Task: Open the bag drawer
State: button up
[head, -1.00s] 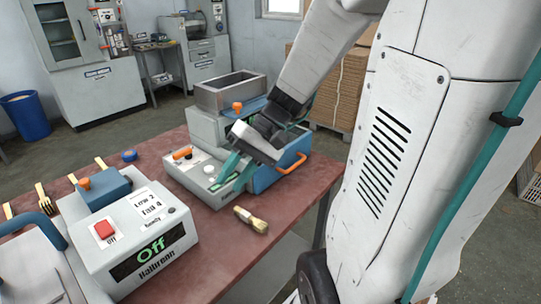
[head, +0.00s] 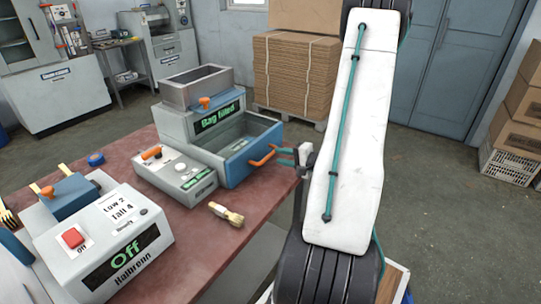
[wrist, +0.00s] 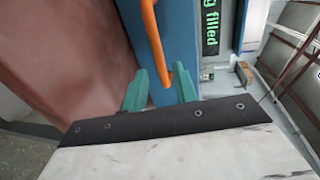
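The bag drawer is a grey tray with a blue front (head: 240,165) and an orange handle (head: 262,157), at the right side of the grey machine (head: 180,122) on the table. The tray's open top shows, so it stands out from the machine; I see no bag in it. A display (head: 217,117) above reads "Bag filled". My gripper (head: 284,156) is at the handle, just off the drawer's front. In the wrist view, its teal fingers (wrist: 160,90) are apart, with the end of the orange handle (wrist: 153,40) between them. I see no firm contact.
A control box (head: 177,172) stands left of the drawer. A box showing "Off" (head: 105,245) is at the near left. Stacked cardboard (head: 295,75) stands behind.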

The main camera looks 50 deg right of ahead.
aim_at(271, 153)
jog(key=x, duration=0.5)
jog(key=shift+w+a, duration=0.1)
jog(key=shift+w, duration=0.05)
